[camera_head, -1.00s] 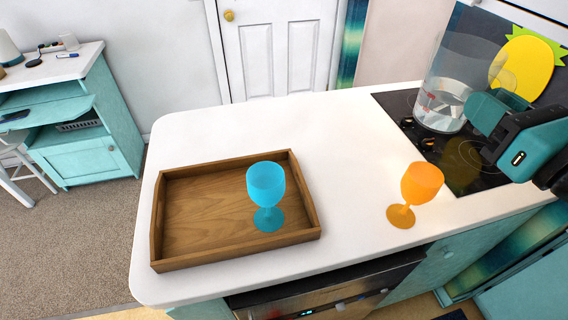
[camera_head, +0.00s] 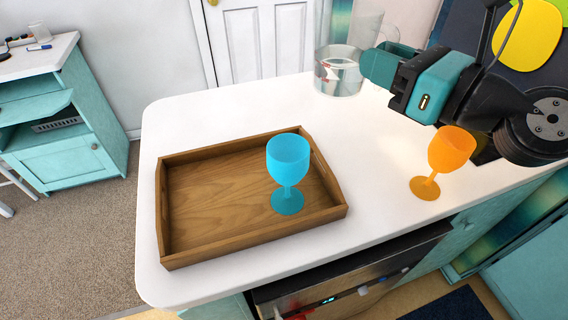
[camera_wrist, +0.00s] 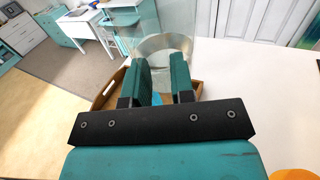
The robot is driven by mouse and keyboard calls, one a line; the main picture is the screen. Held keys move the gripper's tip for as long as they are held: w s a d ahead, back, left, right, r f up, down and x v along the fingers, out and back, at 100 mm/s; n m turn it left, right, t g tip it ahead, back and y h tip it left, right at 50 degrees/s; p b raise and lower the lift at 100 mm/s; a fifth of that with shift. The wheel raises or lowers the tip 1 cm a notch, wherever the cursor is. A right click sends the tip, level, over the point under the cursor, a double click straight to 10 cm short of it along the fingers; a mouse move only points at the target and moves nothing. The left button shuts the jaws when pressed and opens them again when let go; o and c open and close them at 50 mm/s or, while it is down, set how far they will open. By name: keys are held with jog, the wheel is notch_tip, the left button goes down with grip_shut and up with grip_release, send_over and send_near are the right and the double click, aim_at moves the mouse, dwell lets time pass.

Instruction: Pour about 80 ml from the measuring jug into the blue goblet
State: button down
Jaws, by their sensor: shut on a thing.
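The clear measuring jug (camera_head: 338,72) holds some water near its bottom and is upright above the far side of the counter. My gripper (camera_head: 378,66) is shut on the jug, at its right side. In the wrist view the jug (camera_wrist: 165,45) stands between and beyond the two teal fingers (camera_wrist: 165,82). The blue goblet (camera_head: 287,165) stands upright in the right part of the wooden tray (camera_head: 215,250), nearer the front than the jug. In the wrist view it is mostly hidden behind the fingers; a small blue patch (camera_wrist: 157,99) shows. I cannot see its inside clearly.
An orange goblet (camera_head: 450,150) stands on the counter right of the tray, below my arm. White counter (camera_head: 225,125) behind the tray is clear. The counter's front edge runs close to the tray.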

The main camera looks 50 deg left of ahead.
jog(key=s+d+f+n+g+b, duration=0.1)
jog(key=d+f+b, duration=0.5)
jog(key=f+b, duration=0.3)
jog(key=s+d+f+n+g+b, duration=0.1)
jog(key=s+d+f+g+b, duration=0.1)
jog(key=d+f+b, duration=0.4)
notch_tip(320, 180, down, 4)
jog(key=b, duration=1)
jog(key=shift+s+f, duration=0.2)
jog(key=shift+f, duration=0.05)
